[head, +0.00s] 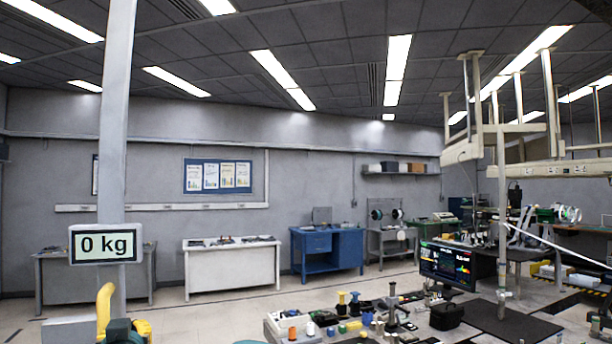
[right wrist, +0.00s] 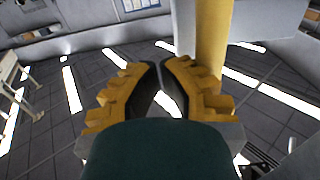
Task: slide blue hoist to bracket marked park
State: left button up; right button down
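No blue hoist and no bracket marked park can be made out in either view. A yellow gripper (head: 122,306) with a dark green body stands at the lower left of the head view, in front of a pale post. It is cut off by the bottom edge, and I cannot tell which arm it belongs to. In the right wrist view my right gripper (right wrist: 159,68) has two stepped yellow fingers with dark pads. Their tips are close, with a narrow empty gap between them.
The pale post (head: 117,150) carries a "0 kg" display (head: 105,244). A thick yellow column (right wrist: 213,45) rises near my right gripper. A cluttered bench with a monitor (head: 447,265) stands at the lower right. White (head: 232,268) and blue (head: 335,252) tables stand along the wall.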

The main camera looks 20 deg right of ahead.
jog(key=shift+a, duration=0.85)
jog(key=a, duration=1.4)
jog(key=shift+s, duration=0.35)
jog(key=shift+w+d, duration=0.1)
jog(key=shift+d, duration=0.05)
